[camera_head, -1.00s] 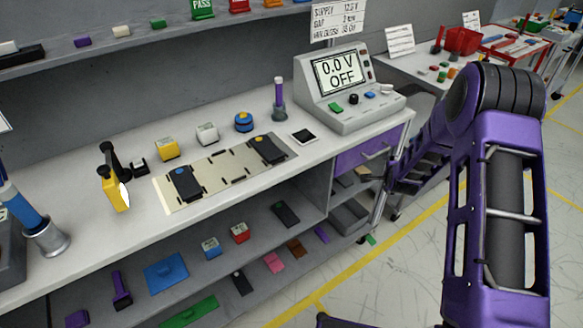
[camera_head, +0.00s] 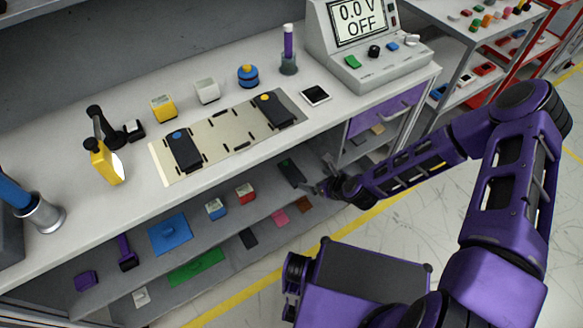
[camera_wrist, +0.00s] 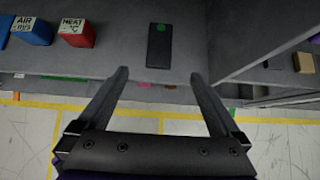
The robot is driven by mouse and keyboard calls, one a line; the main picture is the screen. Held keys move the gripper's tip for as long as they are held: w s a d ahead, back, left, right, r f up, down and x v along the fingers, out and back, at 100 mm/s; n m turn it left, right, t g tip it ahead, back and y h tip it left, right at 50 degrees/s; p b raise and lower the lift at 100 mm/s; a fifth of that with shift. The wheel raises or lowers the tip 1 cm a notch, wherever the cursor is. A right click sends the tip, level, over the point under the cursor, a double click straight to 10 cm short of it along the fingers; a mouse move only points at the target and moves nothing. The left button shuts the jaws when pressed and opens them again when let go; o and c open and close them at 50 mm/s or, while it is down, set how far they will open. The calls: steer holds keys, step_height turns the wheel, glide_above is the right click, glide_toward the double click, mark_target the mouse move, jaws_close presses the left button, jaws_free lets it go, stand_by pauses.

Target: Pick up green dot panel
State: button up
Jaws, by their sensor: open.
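The green dot panel (camera_head: 291,173) is a dark rectangular block with a green dot at one end. It lies on the shelf under the worktop. In the wrist view the panel (camera_wrist: 159,47) lies ahead of my gripper (camera_wrist: 158,78), roughly centred between the two fingers, with the green dot at its far end. My gripper is open and empty, and the fingers do not reach around the panel. In the head view my gripper (camera_head: 325,180) is just right of the panel, at the shelf's front.
A red block (camera_wrist: 76,32) and a blue block (camera_wrist: 31,30) sit left of the panel on the shelf. A grey upright panel (camera_wrist: 236,40) stands to the right. Above is the worktop (camera_head: 90,215) with a blue dot panel (camera_head: 184,152) and a yellow dot panel (camera_head: 273,110).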

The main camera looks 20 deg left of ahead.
glide_toward(292, 171)
steer(key=shift+a+f+b, duration=0.3)
steer(key=shift+f, duration=0.5)
steer(key=shift+w+r+x, duration=0.1)
steer(key=shift+x, duration=1.45)
steer(key=shift+w+r+x, duration=0.1)
steer(key=shift+x, duration=1.45)
steer(key=shift+a, duration=0.1)
steer(key=shift+c, duration=0.2)
steer(key=c, duration=1.4)
steer(key=shift+o, duration=0.2)
steer(key=shift+r, duration=0.1)
